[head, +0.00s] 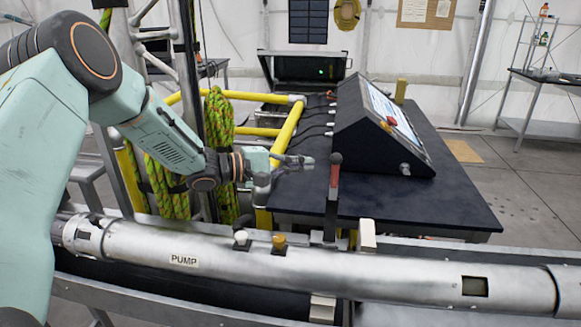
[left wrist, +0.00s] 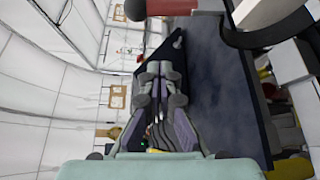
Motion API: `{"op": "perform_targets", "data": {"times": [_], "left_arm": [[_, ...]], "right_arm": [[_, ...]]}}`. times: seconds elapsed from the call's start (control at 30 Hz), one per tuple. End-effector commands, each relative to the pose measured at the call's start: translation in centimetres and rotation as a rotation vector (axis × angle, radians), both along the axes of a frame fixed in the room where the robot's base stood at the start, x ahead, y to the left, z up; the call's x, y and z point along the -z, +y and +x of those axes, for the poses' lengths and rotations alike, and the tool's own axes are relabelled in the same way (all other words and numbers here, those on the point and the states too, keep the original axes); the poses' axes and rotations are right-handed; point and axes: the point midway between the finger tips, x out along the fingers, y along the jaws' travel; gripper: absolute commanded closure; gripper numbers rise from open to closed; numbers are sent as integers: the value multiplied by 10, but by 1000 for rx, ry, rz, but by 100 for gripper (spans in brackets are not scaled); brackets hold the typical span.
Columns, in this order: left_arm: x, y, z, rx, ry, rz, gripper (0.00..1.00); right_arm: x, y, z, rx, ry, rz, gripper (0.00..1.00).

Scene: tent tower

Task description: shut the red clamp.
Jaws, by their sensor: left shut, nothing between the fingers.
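The red clamp (head: 334,178) has an upright lever with a dark rounded tip, standing behind the silver pipe marked PUMP (head: 190,261). Its lower end goes down behind the pipe, so its jaw is hard to make out. My left gripper (head: 308,163) is shut and empty, just left of the lever in the head view, with a small gap in the picture. In the left wrist view the shut fingers (left wrist: 160,72) are in the middle, and the red handle (left wrist: 190,6) lies across the top edge, apart from them. My right gripper is not in view.
A dark table (head: 455,205) with a sloped black console (head: 375,135) stands behind the clamp. Yellow rails (head: 288,130) and a coiled green rope (head: 218,135) are close to my left arm. A white knob (head: 241,238) and a yellow knob (head: 279,242) stick up from the pipe.

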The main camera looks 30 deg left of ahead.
Motion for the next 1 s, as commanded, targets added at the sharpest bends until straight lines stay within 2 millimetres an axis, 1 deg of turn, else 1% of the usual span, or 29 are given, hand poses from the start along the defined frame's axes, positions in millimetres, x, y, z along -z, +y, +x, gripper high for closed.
{"op": "perform_targets", "data": {"times": [0.03, 0.2, 0.33, 0.37, 0.5, 0.7, 0.8, 1.0], "left_arm": [[3, -7, 6, 4, 1, 5, 100], [5, -24, 26, 3, -1, 3, 100], [8, -38, 39, 5, 0, 3, 100], [7, -39, 39, 2, -1, 0, 100], [1, -44, 25, 1, 1, -2, 100], [-3, -51, 10, 0, 0, -1, 100], [-3, -53, 6, 0, 1, -1, 100], [-3, -54, 4, 0, -1, 1, 100]], "right_arm": [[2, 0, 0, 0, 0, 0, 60], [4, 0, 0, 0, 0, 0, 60], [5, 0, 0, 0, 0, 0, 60], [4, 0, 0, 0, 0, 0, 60], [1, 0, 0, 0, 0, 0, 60], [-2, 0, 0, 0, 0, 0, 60], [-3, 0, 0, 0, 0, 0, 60], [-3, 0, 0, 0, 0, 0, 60]]}}
